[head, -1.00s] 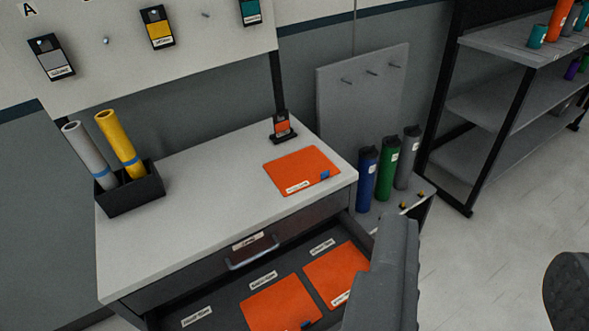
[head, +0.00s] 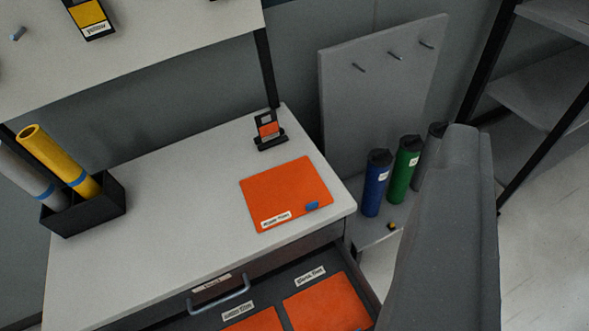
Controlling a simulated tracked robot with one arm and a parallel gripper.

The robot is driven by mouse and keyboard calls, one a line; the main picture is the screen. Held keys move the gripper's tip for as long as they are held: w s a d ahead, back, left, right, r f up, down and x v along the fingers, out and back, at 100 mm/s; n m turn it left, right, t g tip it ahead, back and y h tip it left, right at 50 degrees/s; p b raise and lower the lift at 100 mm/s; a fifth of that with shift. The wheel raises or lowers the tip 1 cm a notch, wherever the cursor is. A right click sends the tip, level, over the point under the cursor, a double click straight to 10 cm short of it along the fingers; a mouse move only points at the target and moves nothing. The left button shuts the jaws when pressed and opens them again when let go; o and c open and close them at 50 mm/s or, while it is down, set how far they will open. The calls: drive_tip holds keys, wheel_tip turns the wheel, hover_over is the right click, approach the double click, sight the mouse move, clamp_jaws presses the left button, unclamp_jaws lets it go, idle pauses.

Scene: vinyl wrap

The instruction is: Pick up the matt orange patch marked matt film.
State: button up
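An orange patch (head: 285,190) lies flat on the white cabinet top, near its right end. It has a small white label at its front edge, too small to read surely, and a blue tab at its front right corner. Two more orange patches lie in the open drawer below, a left one (head: 255,322) and a right one (head: 328,305), both cut off by the bottom edge of the picture. I cannot tell for sure which patch is marked matt film. A grey part of my arm or gripper (head: 445,230) stands at the right; no fingertips or held thing can be made out.
A black holder with yellow and grey rolls (head: 85,210) stands at the left of the cabinet top. A small stand with an orange sample (head: 268,130) is behind the patch. Blue (head: 376,185) and green (head: 404,170) tubes stand beyond the right end. The middle top is clear.

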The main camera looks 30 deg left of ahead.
drive_tip(key=shift+w+d, duration=0.2)
drive_tip(key=shift+w, duration=0.2)
drive_tip(key=shift+o, duration=0.6)
drive_tip(key=shift+r, duration=0.1)
drive_tip(key=shift+o, duration=1.2)
drive_tip(key=shift+w, duration=0.1)
drive_tip(key=m+g+y+p, duration=0.6)
drive_tip(key=m+y, duration=0.4)
drive_tip(key=m, duration=1.6)
approach(313, 205)
drive_tip(key=shift+g, duration=0.3)
drive_tip(key=shift+b+x, duration=1.85)
drive_tip(key=shift+x, duration=2.55)
